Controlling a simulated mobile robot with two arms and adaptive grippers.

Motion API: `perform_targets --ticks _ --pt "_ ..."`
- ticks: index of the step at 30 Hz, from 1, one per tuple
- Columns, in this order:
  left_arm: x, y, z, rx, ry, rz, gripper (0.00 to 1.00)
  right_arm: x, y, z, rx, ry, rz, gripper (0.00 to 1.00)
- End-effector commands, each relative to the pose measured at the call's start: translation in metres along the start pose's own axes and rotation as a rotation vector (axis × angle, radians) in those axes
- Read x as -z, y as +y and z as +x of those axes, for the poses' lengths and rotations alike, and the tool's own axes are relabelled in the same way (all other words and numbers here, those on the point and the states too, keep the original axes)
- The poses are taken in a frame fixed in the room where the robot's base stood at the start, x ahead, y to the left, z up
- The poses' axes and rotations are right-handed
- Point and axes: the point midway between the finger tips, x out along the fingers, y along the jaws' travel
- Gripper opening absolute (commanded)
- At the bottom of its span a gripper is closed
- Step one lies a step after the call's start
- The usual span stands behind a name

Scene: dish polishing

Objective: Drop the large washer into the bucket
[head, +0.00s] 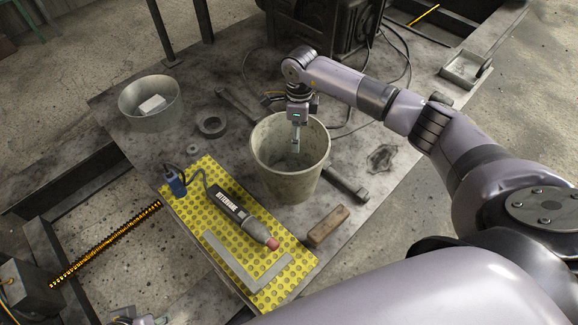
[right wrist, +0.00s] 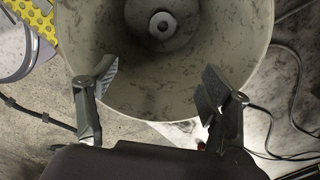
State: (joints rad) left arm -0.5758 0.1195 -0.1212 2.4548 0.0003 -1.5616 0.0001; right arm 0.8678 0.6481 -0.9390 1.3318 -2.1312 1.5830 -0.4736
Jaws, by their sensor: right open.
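The bucket (head: 268,165) is a pale, stained, open pail standing upright on the table. It also fills much of the right wrist view (right wrist: 245,60). A grey washer (right wrist: 153,29) lies flat on the bucket's floor in that view. My right gripper (head: 296,145) points down over the bucket's mouth. In the right wrist view its fingers (right wrist: 158,82) are apart, with nothing between them. A thick dark ring (head: 201,127) and a small washer (head: 189,151) lie on the table left of the bucket. My left gripper (head: 140,320) barely shows at the bottom edge; its jaws are unclear.
A round metal bowl (head: 150,122) holding a white block stands at the far left. A yellow perforated mat (head: 205,170) carries a grinder (head: 235,212) and an angle piece (head: 240,275). A brown block (head: 328,226) and a bolt (head: 347,186) lie near the bucket. Cables run behind.

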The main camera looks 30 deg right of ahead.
Motion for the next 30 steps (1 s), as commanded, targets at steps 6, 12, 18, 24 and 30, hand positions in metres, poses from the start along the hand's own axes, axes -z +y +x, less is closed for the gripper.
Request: perform_targets --ticks 6,12,18,24,30 --pt "0.0 0.0 0.0 0.0 0.0 0.0 0.4 -0.001 -0.002 -0.04 0.006 -0.005 -0.001 0.73" --pt "0.0 0.0 0.0 0.0 0.0 0.0 0.4 -0.001 -0.001 -0.082 0.006 -0.004 -0.001 0.73" --pt "0.0 0.0 0.0 0.0 0.0 0.0 0.4 -0.001 -0.001 -0.109 0.003 -0.003 0.0 0.73" --pt "0.0 0.0 0.0 0.0 0.0 0.0 0.4 0.0 -0.001 -0.117 0.002 -0.002 0.0 0.73" --pt "0.0 0.0 0.0 0.0 -0.001 0.0 0.4 0.0 -0.001 -0.117 0.002 -0.002 0.0 0.73"
